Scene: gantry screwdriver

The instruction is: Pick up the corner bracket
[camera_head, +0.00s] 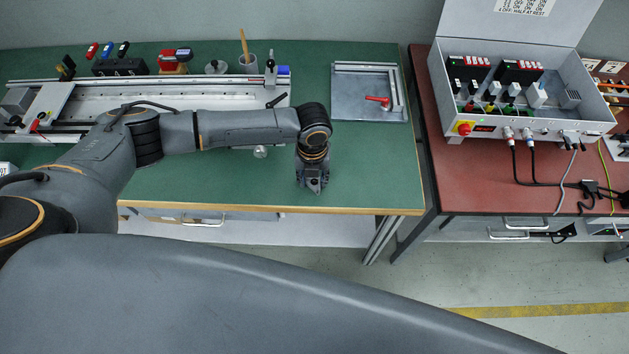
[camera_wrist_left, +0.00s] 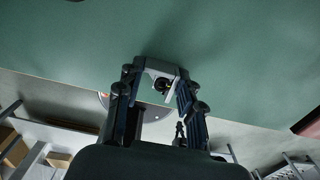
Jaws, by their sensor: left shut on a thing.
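My left gripper (camera_head: 313,186) points down over the front right part of the green bench top. In the left wrist view, its two dark fingers (camera_wrist_left: 158,88) are closed on the corner bracket (camera_wrist_left: 162,68). The bracket is a small light grey angled piece with a dark round spot in it. It sits between the fingertips, with the green surface behind it. I cannot tell whether it touches the bench or is held just above it. In the head view the gripper hides the bracket. My right gripper is not in view.
A grey tray (camera_head: 352,107) with a red-handled part lies at the back right of the green bench (camera_head: 230,185). A long metal rail (camera_head: 200,83) runs along the back left. A control box (camera_head: 520,95) stands on the red bench. Bare green surface surrounds the gripper.

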